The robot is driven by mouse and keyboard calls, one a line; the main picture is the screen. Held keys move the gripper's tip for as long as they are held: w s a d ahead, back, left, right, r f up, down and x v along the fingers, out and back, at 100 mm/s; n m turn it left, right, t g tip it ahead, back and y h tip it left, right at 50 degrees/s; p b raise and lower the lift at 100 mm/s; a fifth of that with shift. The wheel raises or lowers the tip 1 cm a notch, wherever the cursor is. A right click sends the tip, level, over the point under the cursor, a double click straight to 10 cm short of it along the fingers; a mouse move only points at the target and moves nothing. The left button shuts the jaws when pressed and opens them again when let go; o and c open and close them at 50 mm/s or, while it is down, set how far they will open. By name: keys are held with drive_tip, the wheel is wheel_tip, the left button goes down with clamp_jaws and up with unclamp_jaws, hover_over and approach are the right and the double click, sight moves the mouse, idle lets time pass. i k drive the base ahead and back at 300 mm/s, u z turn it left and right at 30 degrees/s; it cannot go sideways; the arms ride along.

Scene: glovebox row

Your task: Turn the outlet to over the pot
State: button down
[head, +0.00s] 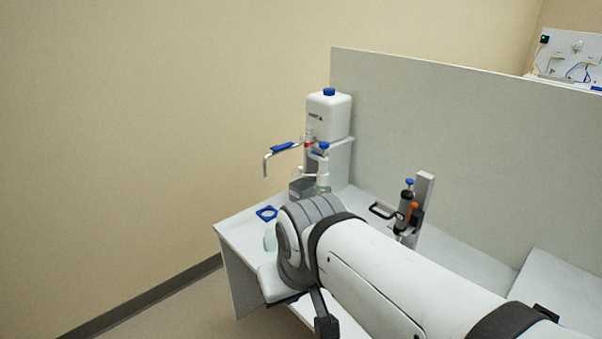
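A metal spout with a blue sleeve (283,147), which looks like the outlet, reaches left from the white canister (327,117) on the bench. Its bent tip points down, left of the bench items and over the bench's far left end. I cannot tell for sure which thing is the pot. A small grey block-like vessel (302,189) stands below and right of the spout tip. A pale glassy round thing (270,239) is partly hidden by my arm.
A blue square ring (266,212) lies near the bench's left edge. A blue-capped dispenser bottle (323,170) stands before the canister. A stand with a black-and-orange device (408,206) is right of it. A grey partition (430,140) closes the back. Open floor lies left.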

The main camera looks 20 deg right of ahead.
sight(300, 168)
drive_tip(key=z, duration=0.3)
drive_tip(key=i, duration=1.7)
drive_tip(key=u, duration=0.3)
